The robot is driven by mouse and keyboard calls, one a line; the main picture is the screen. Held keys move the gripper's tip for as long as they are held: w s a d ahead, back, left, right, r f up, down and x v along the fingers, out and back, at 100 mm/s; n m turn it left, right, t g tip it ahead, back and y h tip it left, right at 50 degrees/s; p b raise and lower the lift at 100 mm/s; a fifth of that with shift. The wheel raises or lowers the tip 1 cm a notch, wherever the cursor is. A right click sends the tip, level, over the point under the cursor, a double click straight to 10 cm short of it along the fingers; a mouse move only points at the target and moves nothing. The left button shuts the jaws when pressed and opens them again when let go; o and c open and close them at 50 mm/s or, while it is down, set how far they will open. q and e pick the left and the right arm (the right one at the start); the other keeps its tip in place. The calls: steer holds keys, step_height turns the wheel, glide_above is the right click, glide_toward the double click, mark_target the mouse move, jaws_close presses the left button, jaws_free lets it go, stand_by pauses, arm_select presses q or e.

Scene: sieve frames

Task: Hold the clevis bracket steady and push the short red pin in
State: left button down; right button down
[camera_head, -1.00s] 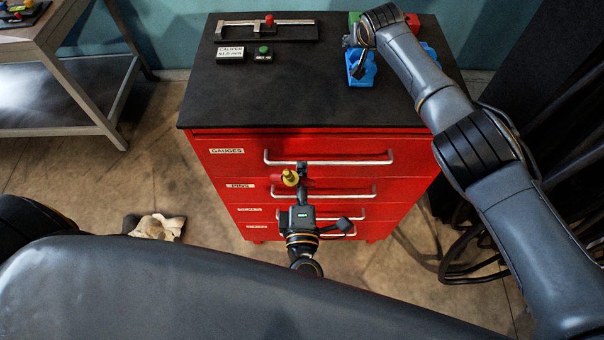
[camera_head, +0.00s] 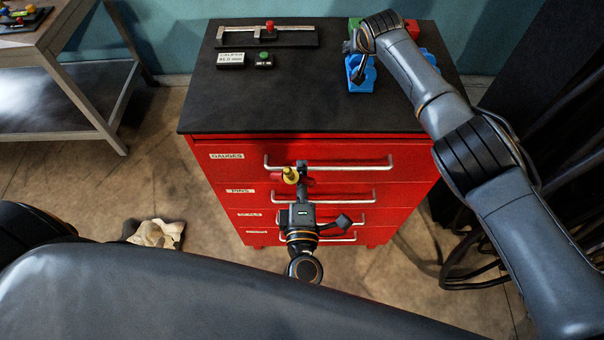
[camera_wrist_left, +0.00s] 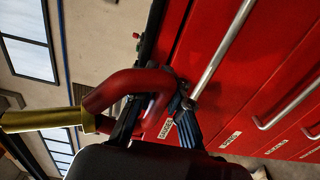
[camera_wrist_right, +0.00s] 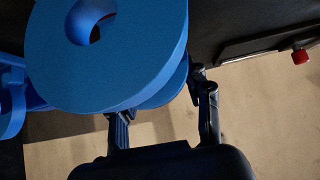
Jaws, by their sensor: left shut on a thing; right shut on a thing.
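The red pin (camera_wrist_left: 140,84), with a bent red handle and a brass-yellow shank, is held in my left gripper (camera_wrist_left: 155,115), which is shut on the handle. In the head view the pin (camera_head: 290,175) and left gripper (camera_head: 302,178) are in front of the cabinet drawers, below the top and well apart from the bracket. The blue clevis bracket (camera_head: 362,84) stands at the right of the cabinet top. My right gripper (camera_head: 357,66) is shut on it, partly covering it. In the right wrist view the bracket (camera_wrist_right: 125,60) shows a round hole near its top.
The red cabinet's black top (camera_head: 290,100) is clear in the middle. A caliper (camera_head: 268,34) and small labelled blocks (camera_head: 231,60) lie at back left. Green (camera_head: 354,22) and red (camera_head: 412,28) pieces are behind the bracket. Drawer handles (camera_head: 328,163) jut out near the left gripper.

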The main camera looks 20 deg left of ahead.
mark_target(302, 145)
arm_select(q)
steer(key=shift+x, duration=3.65)
steer(key=shift+w, duration=0.1)
arm_select(e)
steer(key=shift+s+r, duration=0.15)
arm_select(q)
steer(key=shift+r, duration=0.1)
steer(key=shift+v, duration=1)
arm_select(e)
steer(key=shift+w, duration=0.3)
steer(key=shift+s, duration=0.15)
arm_select(q)
steer(key=shift+v, duration=0.9)
